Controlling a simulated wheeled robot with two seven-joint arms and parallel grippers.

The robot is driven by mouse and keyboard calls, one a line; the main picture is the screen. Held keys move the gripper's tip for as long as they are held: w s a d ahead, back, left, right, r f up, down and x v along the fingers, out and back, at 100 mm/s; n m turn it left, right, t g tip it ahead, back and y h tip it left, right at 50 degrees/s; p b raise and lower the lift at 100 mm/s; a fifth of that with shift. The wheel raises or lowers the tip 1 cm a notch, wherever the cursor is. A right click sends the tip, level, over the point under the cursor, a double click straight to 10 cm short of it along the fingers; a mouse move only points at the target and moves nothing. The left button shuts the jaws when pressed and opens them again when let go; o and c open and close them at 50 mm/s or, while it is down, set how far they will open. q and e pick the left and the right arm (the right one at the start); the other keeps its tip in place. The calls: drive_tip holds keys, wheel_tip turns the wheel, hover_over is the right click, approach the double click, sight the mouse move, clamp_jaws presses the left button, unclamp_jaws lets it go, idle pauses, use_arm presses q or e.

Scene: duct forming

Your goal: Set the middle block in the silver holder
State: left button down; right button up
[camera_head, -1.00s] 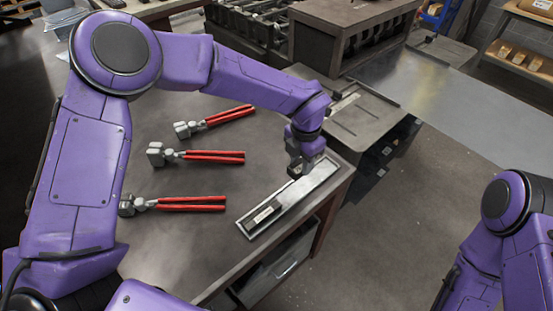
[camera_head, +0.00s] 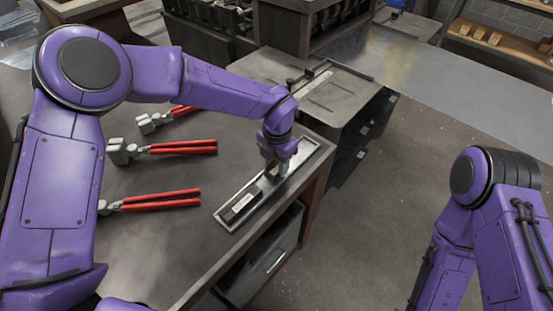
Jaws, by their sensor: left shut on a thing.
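The silver holder (camera_head: 307,159) is a long shallow metal tray lying diagonally near the right edge of the table. A dark block with a pale label (camera_head: 240,207) lies in its near-left end. My left gripper (camera_head: 275,174) points down over the middle of the holder, just beyond that block. It is shut on a small dark block, the middle block, mostly hidden by the fingers. I cannot tell whether the held block touches the holder's floor. The far-right end of the holder looks empty. My right arm shows at the lower right, but its gripper is out of view.
Three red-handled pliers-like tools (camera_head: 183,146) lie on the dark table (camera_head: 165,245) left of the holder. A metal bench (camera_head: 335,95) stands behind the table. A drawer unit (camera_head: 265,262) is below the table edge. Open floor lies to the right.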

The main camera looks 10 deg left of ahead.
idle(0.3)
use_arm(q)
drive_tip(key=c, duration=0.6)
unclamp_jaws()
drive_tip(key=shift+r, duration=0.1)
wheel_tip(320, 180, up, 11)
drive_tip(key=b, duration=0.1)
